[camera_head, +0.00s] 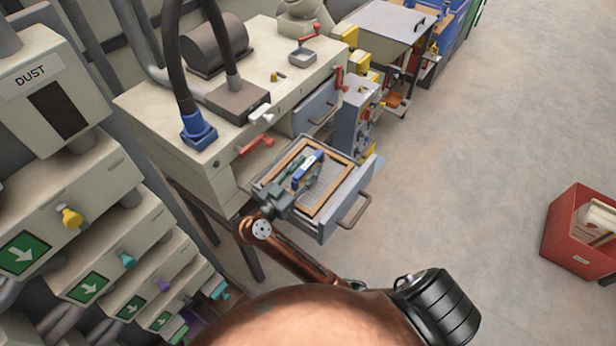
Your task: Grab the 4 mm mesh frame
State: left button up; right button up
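A wood-edged mesh frame (328,203) lies in an open grey drawer (349,198) at the centre of the head view. Its grey mesh shows inside the wooden border. I cannot read a mesh size on it. A blue piece with a pale label (308,163) stands over the mesh. My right gripper (303,176) reaches over the frame, with its fingers at the blue piece. I cannot tell whether the fingers are closed on it. The gripper hides part of the mesh and the near-left border. My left gripper is not in view.
The drawer belongs to a beige machine bench (262,60) with red levers and a blue hose fitting (198,130). A dust unit (45,85) with coloured knobs stands at the left. A red bin (580,232) stands at the right. The floor between is clear.

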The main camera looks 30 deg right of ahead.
jog(key=shift+w+d, duration=0.3)
jog(key=shift+d, duration=0.1)
jog(key=shift+s+r, duration=0.1)
jog(key=shift+s, duration=0.05)
jog(key=shift+c, duration=0.4)
grip_shut()
